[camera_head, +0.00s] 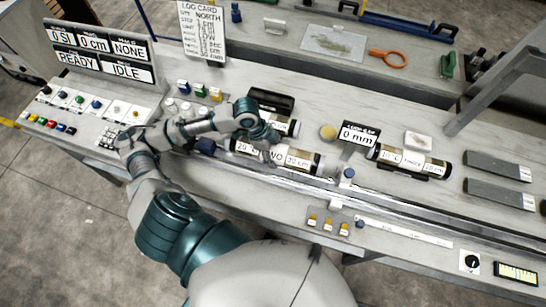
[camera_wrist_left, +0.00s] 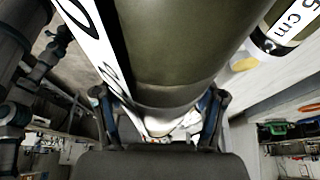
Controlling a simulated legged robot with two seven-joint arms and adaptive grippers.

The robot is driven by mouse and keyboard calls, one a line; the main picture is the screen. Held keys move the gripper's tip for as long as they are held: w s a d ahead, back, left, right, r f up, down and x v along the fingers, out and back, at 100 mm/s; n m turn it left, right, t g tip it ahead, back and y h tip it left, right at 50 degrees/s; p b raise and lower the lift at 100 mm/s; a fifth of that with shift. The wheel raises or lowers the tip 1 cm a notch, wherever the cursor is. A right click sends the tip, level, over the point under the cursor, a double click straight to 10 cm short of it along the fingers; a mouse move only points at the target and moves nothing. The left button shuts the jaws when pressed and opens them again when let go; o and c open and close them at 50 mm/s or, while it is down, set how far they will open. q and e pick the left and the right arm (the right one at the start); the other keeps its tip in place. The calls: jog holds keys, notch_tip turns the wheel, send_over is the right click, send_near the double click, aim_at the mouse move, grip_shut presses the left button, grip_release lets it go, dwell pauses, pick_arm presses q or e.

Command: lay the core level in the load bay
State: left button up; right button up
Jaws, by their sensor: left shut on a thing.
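A dark cylindrical core (camera_head: 303,160) with white label bands reading "TWO" and "32 cm" lies lengthwise along the bench, above or at the long metal rail (camera_head: 390,200). My left gripper (camera_head: 264,138) reaches it from above, near its middle, and is shut on it. In the left wrist view the core (camera_wrist_left: 180,50) fills the space between the two fingers of my left gripper (camera_wrist_left: 160,110). I cannot tell whether the core touches the rail, and no label marks the load bay. My right gripper is not in view.
Another core (camera_head: 410,162) rests to the right, beside a "0 mm" sign (camera_head: 358,133). A third core (camera_head: 288,125) sits partly hidden behind my gripper. Grey slabs (camera_head: 500,166) lie at far right. A button panel (camera_head: 88,100) and status displays (camera_head: 100,50) stand at left.

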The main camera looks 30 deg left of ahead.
pick_arm(q)
jog(key=f, duration=0.5)
jog(key=shift+a+f+b, duration=0.2)
jog(key=shift+a+b, duration=0.1)
jog(key=shift+a, duration=0.05)
jog(key=x, duration=0.3)
jog(key=shift+s+a+f, duration=0.1)
jog(key=shift+s+f, duration=0.05)
jog(key=shift+f, duration=0.5)
jog(key=shift+a+f, duration=0.1)
jog(key=shift+a, duration=0.25)
jog(key=o, duration=1.8)
jog(key=shift+s+a+f, duration=0.1)
jog(key=shift+s+a, duration=0.05)
jog(key=shift+a, duration=0.1)
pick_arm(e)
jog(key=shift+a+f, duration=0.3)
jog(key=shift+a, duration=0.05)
pick_arm(q)
jog(key=shift+d, duration=0.25)
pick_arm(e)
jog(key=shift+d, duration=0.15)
